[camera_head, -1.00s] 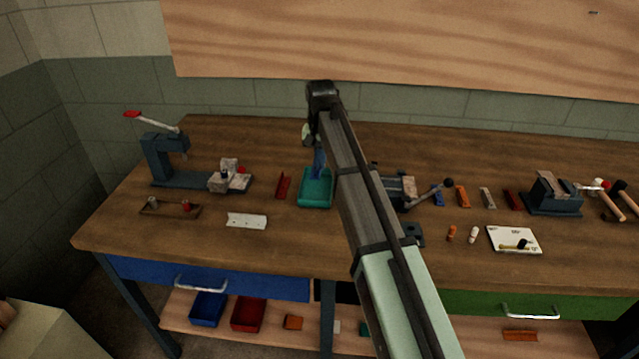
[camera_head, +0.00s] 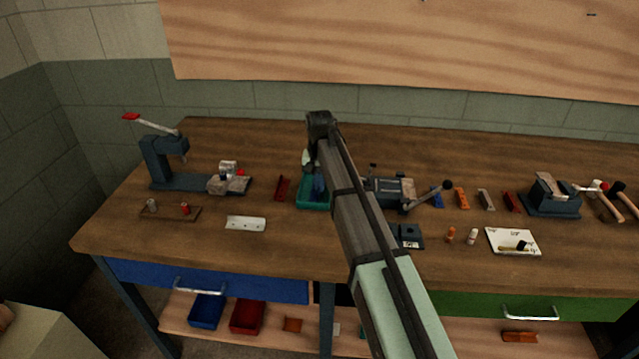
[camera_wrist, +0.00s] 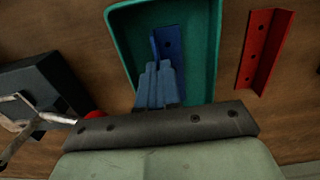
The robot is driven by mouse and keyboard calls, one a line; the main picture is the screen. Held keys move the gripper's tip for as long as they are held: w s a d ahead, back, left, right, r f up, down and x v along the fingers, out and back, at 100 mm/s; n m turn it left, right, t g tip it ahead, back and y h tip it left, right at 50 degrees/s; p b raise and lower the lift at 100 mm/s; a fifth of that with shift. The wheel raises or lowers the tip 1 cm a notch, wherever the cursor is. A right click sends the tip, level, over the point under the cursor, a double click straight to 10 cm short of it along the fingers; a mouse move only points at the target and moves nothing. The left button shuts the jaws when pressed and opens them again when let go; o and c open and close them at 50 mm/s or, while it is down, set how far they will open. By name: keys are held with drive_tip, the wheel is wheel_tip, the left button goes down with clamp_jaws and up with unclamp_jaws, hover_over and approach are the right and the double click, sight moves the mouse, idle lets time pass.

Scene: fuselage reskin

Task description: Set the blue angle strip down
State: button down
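In the wrist view a blue angle strip (camera_wrist: 173,43) with a hole in it shows inside a teal tray (camera_wrist: 118,38). My gripper (camera_wrist: 158,66) reaches down into the tray, its blue-grey fingers close together around the strip's near part. The fingers hide that part of the strip. Whether the strip touches the tray floor cannot be told. In the head view the fingers (camera_head: 319,183) are over the teal tray (camera_head: 304,204), and my arm covers the tray's right side.
A lever press (camera_head: 165,165) stands at left. A dark vise-like tool (camera_head: 392,190) is close on the right, then several loose strips (camera_head: 462,198).

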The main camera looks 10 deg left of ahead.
drive_tip(key=c, duration=1.3)
unclamp_jaws()
drive_tip(key=shift+c, duration=0.2)
wheel_tip(320, 180, up, 12)
drive_tip(key=shift+r, duration=0.1)
